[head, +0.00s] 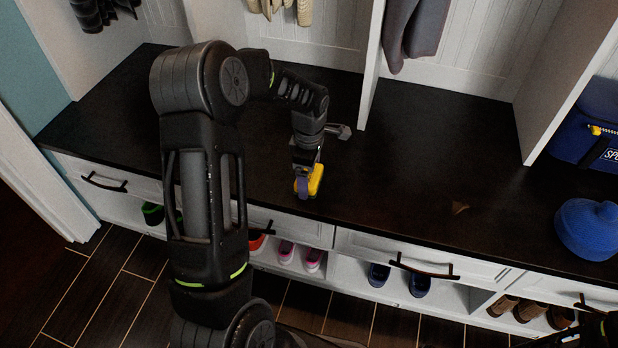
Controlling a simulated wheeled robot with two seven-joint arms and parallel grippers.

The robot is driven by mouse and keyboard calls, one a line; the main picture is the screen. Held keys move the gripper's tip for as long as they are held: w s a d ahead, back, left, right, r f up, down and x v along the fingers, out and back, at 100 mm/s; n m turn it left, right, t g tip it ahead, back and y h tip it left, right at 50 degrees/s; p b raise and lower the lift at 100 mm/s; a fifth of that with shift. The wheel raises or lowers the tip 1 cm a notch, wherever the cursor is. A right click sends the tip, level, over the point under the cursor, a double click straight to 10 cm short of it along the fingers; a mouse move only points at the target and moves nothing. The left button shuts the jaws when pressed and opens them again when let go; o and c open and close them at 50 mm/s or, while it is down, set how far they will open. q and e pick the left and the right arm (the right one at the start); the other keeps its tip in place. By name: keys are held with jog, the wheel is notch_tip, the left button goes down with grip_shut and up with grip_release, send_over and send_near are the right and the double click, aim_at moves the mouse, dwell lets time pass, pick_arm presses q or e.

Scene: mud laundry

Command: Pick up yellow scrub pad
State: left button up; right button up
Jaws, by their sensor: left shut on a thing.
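The yellow scrub pad (316,179) is near the front edge of the dark bench top, with a purple part showing on its near-left side. My left gripper (307,177) reaches down over the bench and is shut on the pad. The fingers partly hide the pad, and I cannot tell whether it still touches the bench top. A dark part of my right arm shows at the lower right corner; its fingers cannot be made out.
The bench top (420,150) is mostly clear to the right, with a small brown scrap (460,207). A blue cap (588,228) and blue bag (590,135) are at the right. A white divider (371,65) rises behind the gripper. Drawers and several shoes are below.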

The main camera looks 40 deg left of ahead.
pick_arm(q)
jog(key=c, duration=0.5)
notch_tip(320, 180, up, 10)
jog(key=shift+r+p, duration=0.1)
jog(key=shift+p, duration=1.05)
jog(key=o, duration=0.9)
jog(key=c, duration=0.6)
jog(key=w+d+r+m, duration=0.3)
jog(key=d+r+m, duration=0.2)
jog(key=d+m, duration=0.3)
jog(key=w+d+r+m, duration=0.3)
jog(key=d+r+m, duration=0.3)
jog(key=d+m, duration=0.3)
jog(key=m, duration=0.4)
jog(key=shift+d+m, duration=0.15)
jog(key=shift+m, duration=0.25)
